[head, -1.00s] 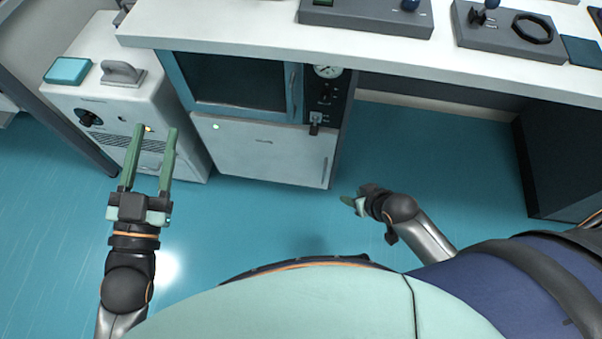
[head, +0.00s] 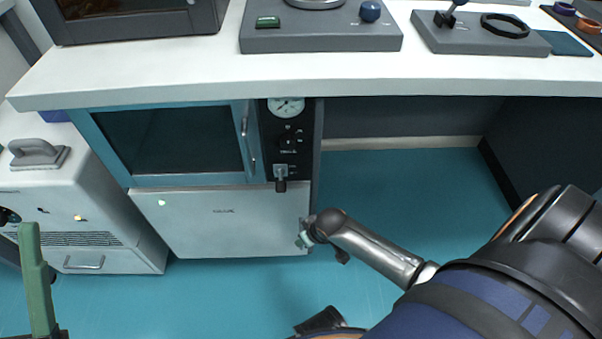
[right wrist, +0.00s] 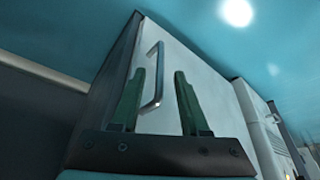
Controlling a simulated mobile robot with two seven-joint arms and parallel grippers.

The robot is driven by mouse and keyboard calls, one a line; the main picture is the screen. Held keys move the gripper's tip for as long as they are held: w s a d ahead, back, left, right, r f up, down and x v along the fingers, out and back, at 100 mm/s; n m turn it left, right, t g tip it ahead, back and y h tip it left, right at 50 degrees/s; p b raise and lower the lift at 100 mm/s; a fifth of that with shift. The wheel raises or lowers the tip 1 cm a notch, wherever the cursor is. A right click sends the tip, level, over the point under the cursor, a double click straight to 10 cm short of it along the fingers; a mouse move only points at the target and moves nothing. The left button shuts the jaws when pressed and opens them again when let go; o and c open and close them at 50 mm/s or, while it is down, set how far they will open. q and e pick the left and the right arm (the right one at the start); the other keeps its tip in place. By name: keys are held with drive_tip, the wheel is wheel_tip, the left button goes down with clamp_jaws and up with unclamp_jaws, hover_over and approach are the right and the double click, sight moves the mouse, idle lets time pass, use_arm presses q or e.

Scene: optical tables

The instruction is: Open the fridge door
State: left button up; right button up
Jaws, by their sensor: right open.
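The fridge (head: 215,235) is the low white cabinet under the bench, with a small green light at its top left; its door looks shut. In the right wrist view its white door (right wrist: 190,65) has a vertical grey bar handle (right wrist: 158,88). My right gripper (head: 301,241) is at the door's lower right edge in the head view. In the right wrist view its green fingers (right wrist: 159,72) are spread, empty, with the handle showing between them; I cannot tell how far ahead the handle is. Of my left gripper, one green finger (head: 36,280) shows at the lower left; the other is out of frame.
A teal-framed cabinet with a dark window (head: 170,140) sits above the fridge, beside a black gauge panel (head: 287,140). A white unit (head: 75,215) stands at left. The white benchtop (head: 200,75) overhangs. Blue floor (head: 400,190) is clear to the right.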

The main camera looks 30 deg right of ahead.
sight(302, 247)
drive_tip(key=b+x, duration=0.2)
drive_tip(key=x, duration=0.3)
drive_tip(key=shift+w+f+b, duration=0.1)
drive_tip(key=shift+f+b, duration=0.1)
drive_tip(key=shift+b, duration=0.1)
use_arm(q)
drive_tip(key=f, duration=0.4)
drive_tip(key=shift+w+d, duration=0.15)
drive_tip(key=shift+d, duration=0.05)
use_arm(e)
drive_tip(key=shift+c, duration=0.2)
clamp_jaws()
idle(0.4)
